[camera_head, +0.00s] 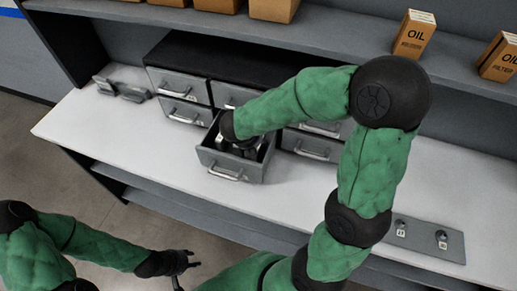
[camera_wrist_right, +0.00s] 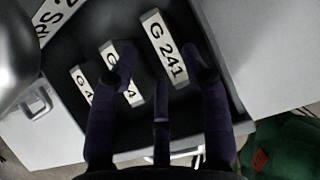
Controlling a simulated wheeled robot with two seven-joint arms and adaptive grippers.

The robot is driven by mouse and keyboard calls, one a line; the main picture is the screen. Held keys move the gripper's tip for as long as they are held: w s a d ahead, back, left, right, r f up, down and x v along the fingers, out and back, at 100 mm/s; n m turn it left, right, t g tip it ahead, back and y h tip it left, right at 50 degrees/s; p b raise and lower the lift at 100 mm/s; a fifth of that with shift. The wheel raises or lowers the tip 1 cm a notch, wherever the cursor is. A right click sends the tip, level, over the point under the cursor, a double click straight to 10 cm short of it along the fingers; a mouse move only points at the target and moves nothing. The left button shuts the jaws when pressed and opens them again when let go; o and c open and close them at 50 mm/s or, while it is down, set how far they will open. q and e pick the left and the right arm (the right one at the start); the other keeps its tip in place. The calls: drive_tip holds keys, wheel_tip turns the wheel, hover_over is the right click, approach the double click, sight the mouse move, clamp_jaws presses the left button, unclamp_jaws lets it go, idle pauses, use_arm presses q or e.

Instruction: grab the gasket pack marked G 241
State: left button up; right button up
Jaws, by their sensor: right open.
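The gasket pack marked G 241 (camera_wrist_right: 162,47) shows in the right wrist view with its white label up, inside an open drawer. My right gripper (camera_wrist_right: 165,75) is open over the drawer, its fingers to either side of the label's lower end; I cannot tell whether they touch the pack. In the head view my right gripper (camera_head: 241,146) is down in the open drawer (camera_head: 232,171) and mostly hides its contents. My left gripper (camera_head: 186,264) is open and empty at lower left, away from the bench.
Other labelled packs (camera_wrist_right: 80,83) lie left of G 241, partly hidden by a finger. The drawer cabinet (camera_head: 181,84) stands on the white bench (camera_head: 85,120). Oil filter boxes (camera_head: 414,34) stand on the shelf above. A grey plate (camera_head: 425,238) with small tagged parts lies at right.

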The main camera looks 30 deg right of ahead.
sight(260, 148)
drive_tip(key=b+x, duration=0.1)
drive_tip(key=x, duration=0.4)
drive_tip(key=shift+s+f+b, duration=0.15)
drive_tip(key=shift+f+b, duration=0.05)
drive_tip(key=shift+b, duration=0.2)
drive_tip(key=shift+a, duration=0.1)
drive_tip(key=shift+c, duration=0.3)
drive_tip(key=c, duration=0.9)
